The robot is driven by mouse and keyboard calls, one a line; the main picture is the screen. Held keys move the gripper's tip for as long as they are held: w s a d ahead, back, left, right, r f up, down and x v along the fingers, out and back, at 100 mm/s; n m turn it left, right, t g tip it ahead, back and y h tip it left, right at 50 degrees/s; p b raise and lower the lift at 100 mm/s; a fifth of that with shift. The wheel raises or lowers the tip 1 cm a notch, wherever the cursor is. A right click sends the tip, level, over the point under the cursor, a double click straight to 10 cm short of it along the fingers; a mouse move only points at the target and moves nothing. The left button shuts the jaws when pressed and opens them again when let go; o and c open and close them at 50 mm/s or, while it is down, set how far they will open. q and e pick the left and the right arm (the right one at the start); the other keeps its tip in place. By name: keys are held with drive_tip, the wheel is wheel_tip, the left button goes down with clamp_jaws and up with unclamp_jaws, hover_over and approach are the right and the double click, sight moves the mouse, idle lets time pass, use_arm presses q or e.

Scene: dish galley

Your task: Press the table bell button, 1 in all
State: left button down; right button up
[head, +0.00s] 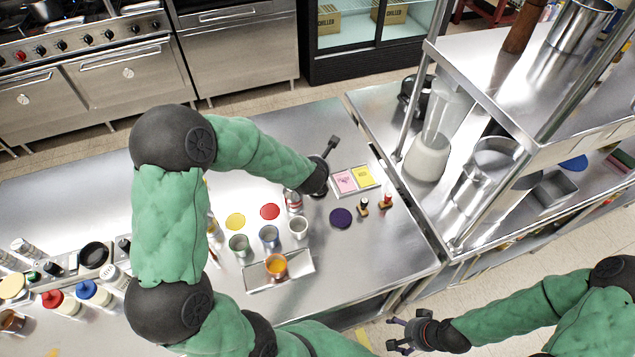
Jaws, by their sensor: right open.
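I cannot clearly make out a table bell in the head view; part of the steel counter (385,250) is hidden behind my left arm. My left gripper (333,143) is over the far side of the counter, beside a tray with pink and yellow pads. It is dark and small in the picture, and its jaw opening cannot be told. My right gripper (400,335) is open and empty, low at the front right, beyond the counter's front edge.
The pad tray (372,192), a purple disc (341,218), two small wood-and-dark items (363,207), a can (294,202), several cups and a steel tray (300,266) with an orange cup (276,265) crowd the middle. A steel shelf (480,70) stands right.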

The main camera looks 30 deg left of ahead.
use_arm(q)
drive_tip(key=shift+f+b, duration=1.25)
drive_tip(key=shift+f, duration=0.2)
idle(0.4)
drive_tip(key=shift+f+b, duration=0.4)
drive_tip(key=shift+b, duration=0.15)
drive_tip(key=shift+f+b, duration=0.5)
drive_tip(key=shift+b, duration=0.1)
idle(0.7)
drive_tip(key=shift+r, duration=0.15)
drive_tip(key=shift+r+p, duration=0.65)
drive_tip(key=shift+r, duration=0.15)
drive_tip(key=shift+r, duration=0.1)
drive_tip(key=shift+r+p, duration=1.95)
drive_tip(key=shift+r, duration=0.45)
